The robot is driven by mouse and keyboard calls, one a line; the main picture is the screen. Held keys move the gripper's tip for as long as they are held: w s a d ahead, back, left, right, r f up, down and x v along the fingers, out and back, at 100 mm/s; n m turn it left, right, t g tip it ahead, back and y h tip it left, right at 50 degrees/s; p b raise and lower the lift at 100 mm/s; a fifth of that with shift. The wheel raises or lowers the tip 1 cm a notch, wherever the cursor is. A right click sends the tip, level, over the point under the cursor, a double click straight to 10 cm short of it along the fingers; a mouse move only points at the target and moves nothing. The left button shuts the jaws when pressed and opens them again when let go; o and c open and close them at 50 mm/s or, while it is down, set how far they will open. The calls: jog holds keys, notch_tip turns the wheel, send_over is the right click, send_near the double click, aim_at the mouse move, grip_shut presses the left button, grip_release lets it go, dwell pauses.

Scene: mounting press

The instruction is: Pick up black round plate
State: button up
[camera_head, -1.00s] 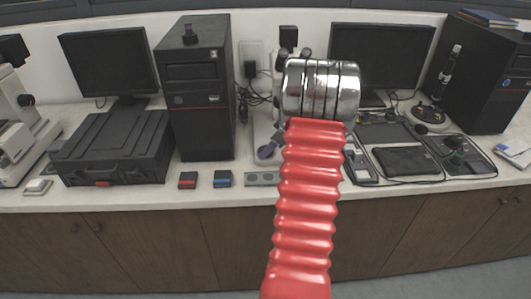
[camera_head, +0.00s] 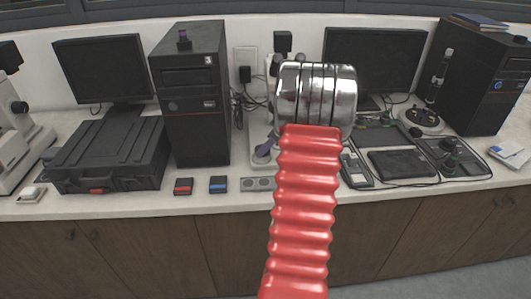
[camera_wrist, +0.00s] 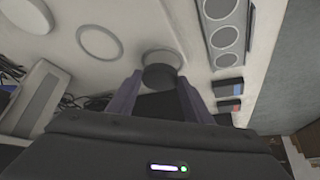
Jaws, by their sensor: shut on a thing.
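The black round plate (camera_wrist: 158,76) shows in the wrist view as a dark disc between the tips of my gripper (camera_wrist: 160,92). My gripper's two grey-purple fingers are closed in on the plate from either side. Just beyond the plate is a pale round spot on the white surface; I cannot tell how far the plate is from it.
A grey strip with round recesses (camera_wrist: 222,32) lies to the right in the wrist view, with a blue box (camera_wrist: 228,87) and a red box (camera_wrist: 229,105) near it. In the head view, a black computer tower (camera_head: 190,110) and black case (camera_head: 110,155) stand left; a tablet (camera_head: 402,163) lies right.

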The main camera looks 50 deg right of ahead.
jog(key=r, duration=0.4)
jog(key=shift+s+d+r, duration=0.15)
jog(key=shift+s+d, duration=0.1)
jog(key=s+d, duration=0.8)
jog(key=s, duration=0.1)
jog(key=s+d, duration=0.4)
jog(key=s, duration=0.1)
jog(key=shift+s+d, duration=0.15)
jog(key=shift+d, duration=0.1)
